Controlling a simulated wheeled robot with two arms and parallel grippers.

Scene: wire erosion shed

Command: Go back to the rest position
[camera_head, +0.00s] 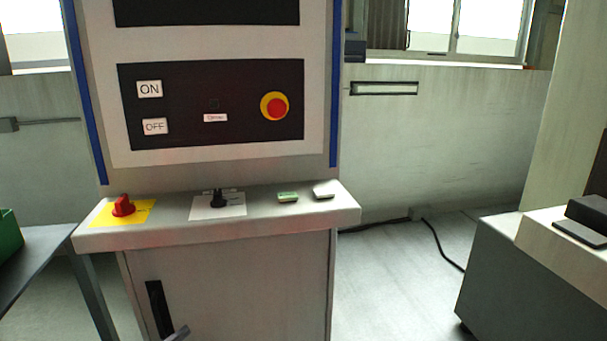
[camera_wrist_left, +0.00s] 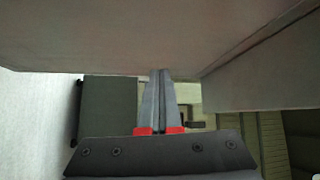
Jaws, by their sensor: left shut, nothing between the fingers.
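My left gripper (camera_head: 178,333) barely shows at the bottom edge of the head view, as a small grey tip in front of the cabinet door. In the left wrist view its two grey fingers (camera_wrist_left: 160,74) with red bases are together, with nothing between them. A large plain grey-brown surface fills the top of that view, close to the fingertips; I cannot tell whether they touch it. My right gripper is in neither view.
A control cabinet (camera_head: 230,264) stands ahead, its ledge (camera_head: 262,217) holding a red rotary switch (camera_head: 123,206), a black switch (camera_head: 219,201) and two small buttons. Its panel has a red emergency stop (camera_head: 275,106). A table (camera_head: 40,262) is left. Floor right of the cabinet is open, with a black cable (camera_head: 442,250).

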